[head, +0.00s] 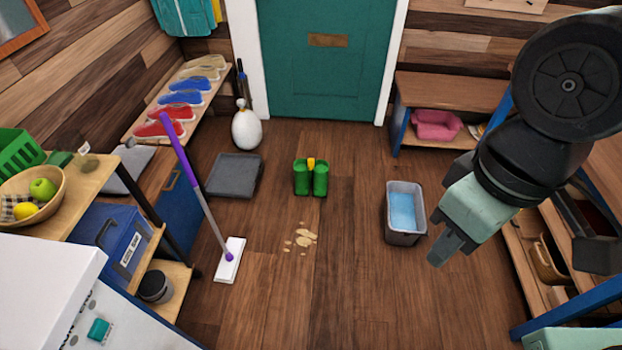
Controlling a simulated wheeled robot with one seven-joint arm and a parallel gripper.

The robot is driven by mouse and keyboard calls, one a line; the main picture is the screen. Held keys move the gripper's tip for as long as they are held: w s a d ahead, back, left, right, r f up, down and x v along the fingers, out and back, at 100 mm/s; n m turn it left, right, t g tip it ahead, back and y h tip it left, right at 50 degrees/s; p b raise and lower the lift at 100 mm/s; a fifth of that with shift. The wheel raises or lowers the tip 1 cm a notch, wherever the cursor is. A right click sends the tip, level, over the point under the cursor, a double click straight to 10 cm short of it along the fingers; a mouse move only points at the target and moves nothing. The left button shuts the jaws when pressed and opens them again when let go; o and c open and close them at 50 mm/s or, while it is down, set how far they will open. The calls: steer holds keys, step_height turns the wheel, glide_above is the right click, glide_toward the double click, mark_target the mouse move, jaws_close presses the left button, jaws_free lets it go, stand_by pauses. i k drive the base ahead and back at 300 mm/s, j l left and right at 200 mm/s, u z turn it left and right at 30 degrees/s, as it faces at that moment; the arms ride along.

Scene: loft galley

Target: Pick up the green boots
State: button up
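The green boots (301,180) stand upright side by side on the wooden floor, in front of the teal door. A small yellow piece (311,163) shows between their tops. My gripper (436,262) is at the right of the head view, raised above the floor and pointing down to the left. It is well apart from the boots, to their right and nearer to me. Its fingers look close together, but I cannot tell whether they are shut. I see nothing held in it.
Pale spill patches (303,239) lie on the floor nearer me than the boots. A grey tub (405,236) with blue inside stands right. A purple-handled mop (229,262) and grey tray (234,175) are left. Shelves line both sides. Floor around the boots is clear.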

mark_target(302, 167)
steer(key=i+j+u, duration=0.2)
steer(key=i+u, duration=0.15)
steer(key=i, duration=0.3)
steer(key=i+j+u, duration=0.1)
steer(key=i, duration=0.5)
steer(key=i+j+u, duration=0.1)
steer(key=i+j, duration=0.15)
steer(key=i, duration=0.35)
steer(key=i+j+z, duration=0.1)
steer(key=i+z, duration=0.15)
steer(key=i, duration=0.15)
steer(key=i+j+z, duration=0.3)
steer(key=i+l, duration=0.1)
steer(key=i, duration=0.05)
